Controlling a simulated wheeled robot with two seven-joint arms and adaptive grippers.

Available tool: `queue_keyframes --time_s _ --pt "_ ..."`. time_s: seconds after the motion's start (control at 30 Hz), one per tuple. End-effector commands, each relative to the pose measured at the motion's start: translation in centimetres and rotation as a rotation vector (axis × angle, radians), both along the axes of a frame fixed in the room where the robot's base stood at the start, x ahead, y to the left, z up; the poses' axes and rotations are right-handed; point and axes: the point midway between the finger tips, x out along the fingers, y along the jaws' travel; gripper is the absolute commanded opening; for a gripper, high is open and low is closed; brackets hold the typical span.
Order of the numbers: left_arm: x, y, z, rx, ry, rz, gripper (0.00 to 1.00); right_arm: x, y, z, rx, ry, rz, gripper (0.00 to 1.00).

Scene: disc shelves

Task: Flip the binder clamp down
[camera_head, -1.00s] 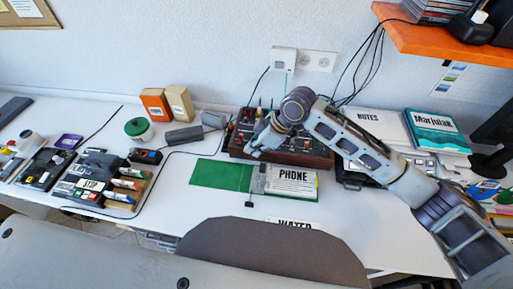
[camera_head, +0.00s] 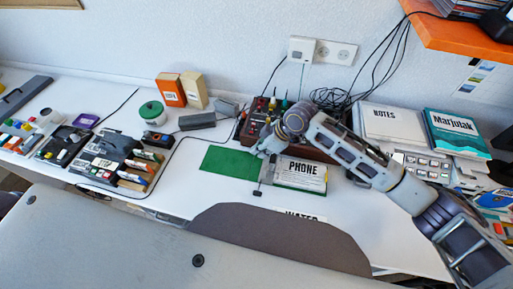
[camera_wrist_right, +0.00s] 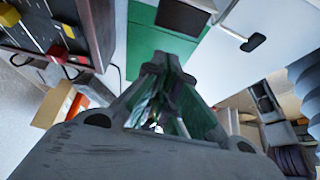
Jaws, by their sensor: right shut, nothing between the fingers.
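The open green binder (camera_head: 228,160) lies flat on the white desk, with a sheet labelled PHONE (camera_head: 303,170) on its right half. Its clamp, a thin metal lever with a black tip (camera_head: 257,193), sticks out past the binder's front edge near the middle. The wrist view also shows the lever's black tip (camera_wrist_right: 254,42) at upper right and the green cover (camera_wrist_right: 150,50) beyond the fingers. My right gripper (camera_head: 260,151) is shut and empty over the binder's back edge, apart from the lever tip. Its fingers meet in the wrist view (camera_wrist_right: 167,62). My left gripper is not in view.
A box with knobs and cables (camera_head: 310,150) stands right behind the binder, under my right arm. A chair back (camera_head: 275,235) is in front. Notes and books (camera_head: 390,122) lie to the right.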

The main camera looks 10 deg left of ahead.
Motion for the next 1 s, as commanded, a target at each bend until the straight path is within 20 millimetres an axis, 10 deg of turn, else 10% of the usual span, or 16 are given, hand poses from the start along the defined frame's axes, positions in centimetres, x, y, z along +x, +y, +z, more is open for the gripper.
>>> queue_keyframes --time_s 1.0 --pt "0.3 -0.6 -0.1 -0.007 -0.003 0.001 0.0 0.5 -2.2 -0.4 0.02 0.002 0.0 0.0"
